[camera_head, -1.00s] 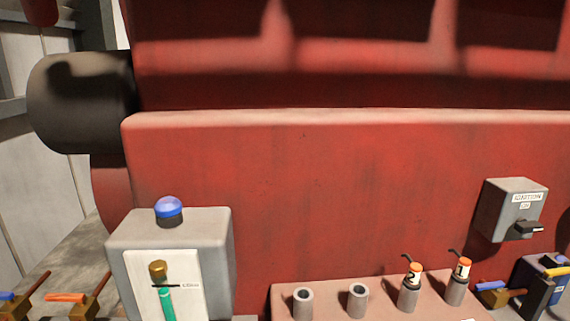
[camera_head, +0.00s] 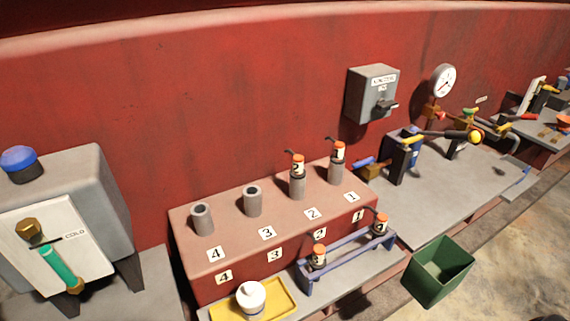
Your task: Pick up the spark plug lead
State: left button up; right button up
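Several spark plug leads with orange caps, white number labels and black wires are in view. One (camera_head: 297,165) sits on the post above label 2, and one (camera_head: 338,152) on the post above label 1, on the red block (camera_head: 190,262). Two more are on the low blue rack (camera_head: 348,251) in front: one at its left end (camera_head: 318,257) and one at its right end (camera_head: 381,224). Their numbers are too small to read surely. The posts at 3 (camera_head: 253,201) and 4 (camera_head: 203,219) are bare and open-topped. Neither gripper is in view.
A yellow tray (camera_head: 285,296) with a white pot (camera_head: 251,299) is left of the rack. A green bin (camera_head: 439,272) is at right. An ignition box (camera_head: 371,94) hangs on the red wall. A bench (camera_head: 440,190) extends right.

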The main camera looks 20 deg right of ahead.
aim_at(379, 229)
jog(key=z, duration=1.5)
jog(key=k+j+z, duration=0.2)
jog(key=j, duration=0.15)
jog(key=k+j+z, duration=0.15)
jog(key=j, duration=0.2)
